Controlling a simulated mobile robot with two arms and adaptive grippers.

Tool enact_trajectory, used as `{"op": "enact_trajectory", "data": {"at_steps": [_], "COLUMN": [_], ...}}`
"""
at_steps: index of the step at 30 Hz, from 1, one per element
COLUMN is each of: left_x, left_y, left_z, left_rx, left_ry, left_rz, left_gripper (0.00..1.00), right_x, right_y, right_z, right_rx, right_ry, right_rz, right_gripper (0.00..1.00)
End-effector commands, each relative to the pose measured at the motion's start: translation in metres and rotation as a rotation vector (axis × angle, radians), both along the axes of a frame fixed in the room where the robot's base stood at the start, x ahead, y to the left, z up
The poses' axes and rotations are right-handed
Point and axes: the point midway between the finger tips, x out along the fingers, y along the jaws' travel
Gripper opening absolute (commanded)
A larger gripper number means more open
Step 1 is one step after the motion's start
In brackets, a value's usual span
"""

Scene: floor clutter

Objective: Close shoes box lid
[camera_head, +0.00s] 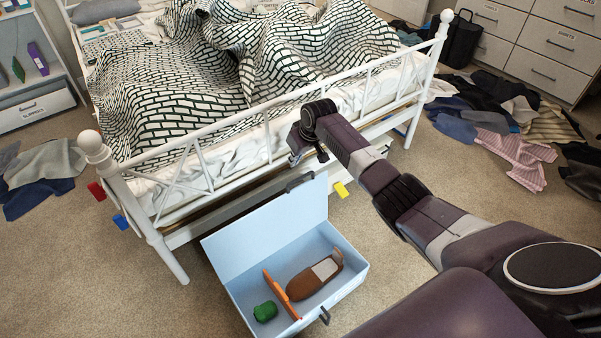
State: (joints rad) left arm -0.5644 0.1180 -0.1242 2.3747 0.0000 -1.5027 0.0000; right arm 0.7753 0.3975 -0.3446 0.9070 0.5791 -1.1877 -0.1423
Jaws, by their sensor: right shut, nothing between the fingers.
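A light blue shoes box (347,283) stands on the carpet at the foot of the bed. Its lid (268,232) is open and raised at the back, with a dark latch (300,182) on its top edge. Inside lie a brown shoe (305,281), an orange flat item (281,294) and a green item (265,311). My right gripper (297,160) is shut and empty. It shows just above the lid's latch in the picture, in front of the bed rail; I cannot tell whether it touches the lid. My left gripper is not in view.
The white bed frame (186,206) stands close behind the lid. A yellow block (341,190) lies right of the lid; red (97,191) and blue (120,222) blocks are at the left bedpost. Clothes (515,155) litter the floor at right. Carpet left of the box is clear.

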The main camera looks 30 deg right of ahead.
Motion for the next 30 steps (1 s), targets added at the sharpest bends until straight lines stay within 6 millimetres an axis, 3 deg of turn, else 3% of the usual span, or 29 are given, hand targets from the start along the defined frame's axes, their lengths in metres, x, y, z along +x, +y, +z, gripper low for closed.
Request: {"op": "enact_trajectory", "data": {"at_steps": [5, 15, 30], "left_x": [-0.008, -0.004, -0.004], "left_y": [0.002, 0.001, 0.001], "left_z": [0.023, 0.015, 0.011], "left_rx": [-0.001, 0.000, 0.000], "left_ry": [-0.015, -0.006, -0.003], "left_rz": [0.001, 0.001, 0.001], "left_gripper": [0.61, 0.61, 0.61], "right_x": [0.006, -0.027, -0.033], "right_y": [0.000, -0.004, -0.004], "right_z": [-0.020, -0.019, -0.020], "right_rx": [-0.001, -0.003, -0.001], "right_ry": [0.001, 0.000, 0.000], "right_rz": [0.000, 0.001, 0.000], "right_gripper": [0.00, 0.00, 0.00]}}
